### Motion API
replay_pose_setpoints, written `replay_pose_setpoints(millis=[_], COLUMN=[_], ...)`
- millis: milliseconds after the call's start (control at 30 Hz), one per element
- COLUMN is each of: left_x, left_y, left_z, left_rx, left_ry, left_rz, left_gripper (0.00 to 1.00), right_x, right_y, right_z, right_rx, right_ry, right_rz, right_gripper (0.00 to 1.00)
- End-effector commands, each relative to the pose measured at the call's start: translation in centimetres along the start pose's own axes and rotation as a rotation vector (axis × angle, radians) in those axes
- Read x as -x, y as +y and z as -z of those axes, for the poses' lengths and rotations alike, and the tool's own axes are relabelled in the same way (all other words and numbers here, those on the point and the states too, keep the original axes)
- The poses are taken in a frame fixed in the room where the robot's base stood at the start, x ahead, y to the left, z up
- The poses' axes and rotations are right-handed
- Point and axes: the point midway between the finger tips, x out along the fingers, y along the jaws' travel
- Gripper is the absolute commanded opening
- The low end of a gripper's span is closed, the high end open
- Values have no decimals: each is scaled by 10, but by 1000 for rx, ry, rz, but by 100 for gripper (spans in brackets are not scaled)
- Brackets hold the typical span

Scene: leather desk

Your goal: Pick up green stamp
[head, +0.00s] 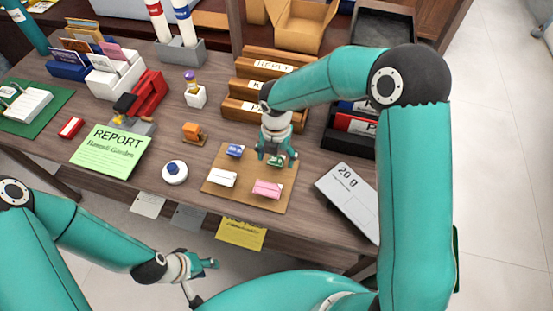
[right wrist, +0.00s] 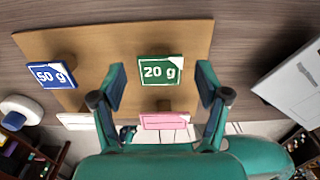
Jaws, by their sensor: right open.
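The green stamp (right wrist: 160,70), marked "20 g", stands on the brown board (head: 224,194). In the head view the green stamp (head: 276,161) is partly hidden by my right gripper (head: 275,155). In the right wrist view my right gripper (right wrist: 161,85) is open, with one finger on each side of the green stamp and a gap between. I cannot tell if the fingertips reach its depth. My left gripper (head: 210,265) is low in front of the desk, away from the stamps; its finger opening is too small to judge.
A blue stamp (head: 234,150), a white stamp (head: 222,177) and a pink stamp (head: 267,188) share the board. A grey scale box (head: 350,198) marked "20 g" stands to the right. Wooden letter trays (head: 245,90) are behind. A white round pot (head: 174,173) is left of the board.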

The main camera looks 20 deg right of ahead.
Motion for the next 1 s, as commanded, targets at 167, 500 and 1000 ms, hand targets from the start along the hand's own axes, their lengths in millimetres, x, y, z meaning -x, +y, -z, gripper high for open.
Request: replay_pose_setpoints(millis=[167, 500, 1000], left_x=[0, 0, 2], left_y=[0, 0, 1], left_z=[0, 0, 0], left_rx=[0, 0, 0], left_ry=[0, 0, 0], left_rz=[0, 0, 0], left_gripper=[40, 40, 40], right_x=[0, 0, 9], right_y=[0, 0, 1], right_z=[0, 0, 0], right_rx=[0, 1, 2], right_ry=[0, 0, -2], right_rz=[0, 0, -2], right_gripper=[75, 33, 33])
